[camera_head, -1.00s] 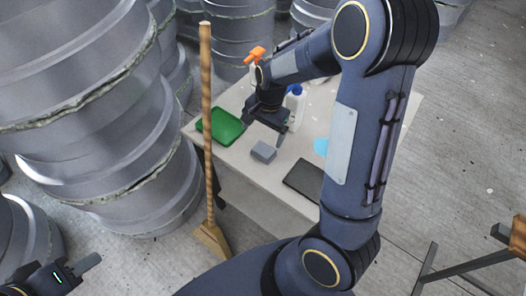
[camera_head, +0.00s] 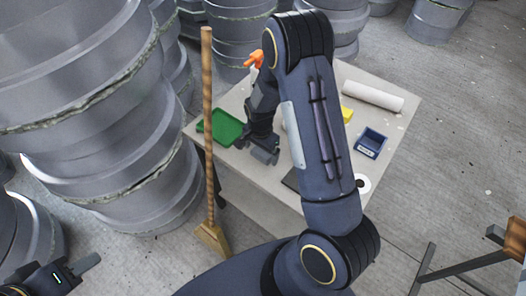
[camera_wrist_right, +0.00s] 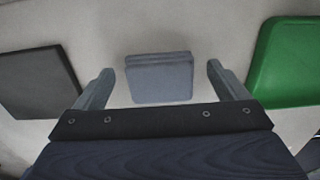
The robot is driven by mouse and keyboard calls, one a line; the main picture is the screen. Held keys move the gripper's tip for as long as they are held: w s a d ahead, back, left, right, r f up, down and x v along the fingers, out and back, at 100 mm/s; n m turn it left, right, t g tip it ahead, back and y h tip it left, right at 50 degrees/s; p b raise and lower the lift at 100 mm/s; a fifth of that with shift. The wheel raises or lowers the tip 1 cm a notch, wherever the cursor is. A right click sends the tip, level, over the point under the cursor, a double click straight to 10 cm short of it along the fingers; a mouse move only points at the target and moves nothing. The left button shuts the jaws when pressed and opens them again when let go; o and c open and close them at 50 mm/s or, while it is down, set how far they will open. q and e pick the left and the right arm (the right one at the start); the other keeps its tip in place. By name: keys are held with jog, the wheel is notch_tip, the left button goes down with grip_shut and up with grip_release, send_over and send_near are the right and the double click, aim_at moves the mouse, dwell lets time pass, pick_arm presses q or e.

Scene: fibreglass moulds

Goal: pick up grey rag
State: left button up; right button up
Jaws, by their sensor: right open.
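The grey rag (camera_wrist_right: 159,78), a small folded block, lies on the pale table (camera_wrist_right: 215,25). In the right wrist view it sits between the two spread fingers of my right gripper (camera_wrist_right: 159,72), with a gap on each side. In the head view the rag (camera_head: 264,156) is partly covered by my right gripper (camera_head: 258,145), which points down right over it. My right gripper is open and empty. My left gripper (camera_head: 78,268) is at the lower left corner, away from the table and partly cut off by the frame; its opening is unclear.
A green tray (camera_head: 224,127) and a dark flat slab (camera_wrist_right: 38,82) flank the rag. A broom (camera_head: 209,130) stands before the table; big grey moulds (camera_head: 90,90) stand left.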

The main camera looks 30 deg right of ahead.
aim_at(260, 152)
jog(key=c, duration=1.1)
jog(key=shift+o, duration=0.2)
jog(key=shift+r, duration=0.1)
jog(key=shift+r, duration=0.25)
notch_tip(260, 152, up, 2)
jog(key=shift+w+r+b, duration=0.15)
jog(key=shift+r+b, duration=0.1)
jog(key=shift+b, duration=0.35)
jog(key=s+a+r, duration=0.8)
jog(key=s+r, duration=0.1)
jog(key=s, duration=0.2)
jog(key=shift+s+r, duration=0.35)
jog(key=shift+r, duration=0.05)
jog(key=shift+a, duration=0.1)
